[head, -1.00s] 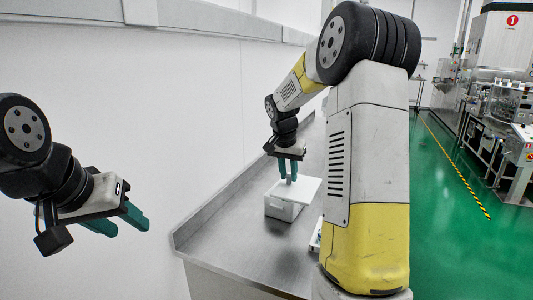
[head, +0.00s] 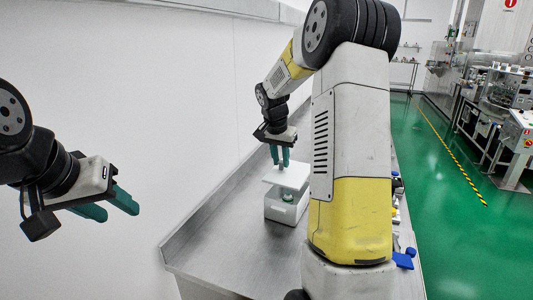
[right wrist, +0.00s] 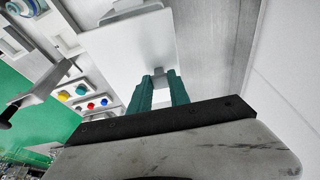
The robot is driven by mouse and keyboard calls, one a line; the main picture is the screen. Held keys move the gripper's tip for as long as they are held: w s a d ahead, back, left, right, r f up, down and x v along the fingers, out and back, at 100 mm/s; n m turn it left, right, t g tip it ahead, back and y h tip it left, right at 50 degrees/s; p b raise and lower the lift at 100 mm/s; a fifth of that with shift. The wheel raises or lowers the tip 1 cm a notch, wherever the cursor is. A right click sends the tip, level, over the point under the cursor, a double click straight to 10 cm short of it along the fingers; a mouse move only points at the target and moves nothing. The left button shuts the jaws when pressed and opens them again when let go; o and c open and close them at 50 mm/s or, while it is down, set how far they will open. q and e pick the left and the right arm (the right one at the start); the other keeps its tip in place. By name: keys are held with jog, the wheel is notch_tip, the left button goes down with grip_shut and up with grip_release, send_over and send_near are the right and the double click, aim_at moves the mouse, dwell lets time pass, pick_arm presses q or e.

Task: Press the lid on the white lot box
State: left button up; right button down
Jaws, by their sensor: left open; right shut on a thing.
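The white lot box (head: 283,213) stands on the steel counter in the head view. A small greenish thing (head: 287,197) shows in its opening. My right gripper (head: 284,163) is shut on the upright handle of the flat white lid (head: 287,176). The lid is above the box and apart from its rim, with a visible gap at the front. In the right wrist view, the lid (right wrist: 125,58) hangs from the handle between the green fingers, and part of the box (right wrist: 140,27) shows past its edge. My left gripper (head: 114,207) is open and empty, left of the counter.
The steel counter (head: 225,235) has free room left of and in front of the box. A white wall and raised edge border it on the left. Blue and white items (head: 403,259) lie partly behind my right arm. Coloured round pieces (right wrist: 80,95) show in the right wrist view.

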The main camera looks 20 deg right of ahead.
aim_at(280, 171)
jog(key=shift+f, duration=2.2)
jog(key=shift+s+a+f, duration=0.1)
jog(key=shift+f, duration=0.4)
dwell(0.4)
jog(key=c, duration=1.1)
grip_release()
jog(key=shift+c, duration=0.2)
jog(key=shift+r, duration=0.1)
jog(key=v, duration=0.7)
jog(key=shift+s+a+r, duration=0.1)
jog(key=shift+s+r, duration=0.05)
jog(key=shift+r, duration=0.15)
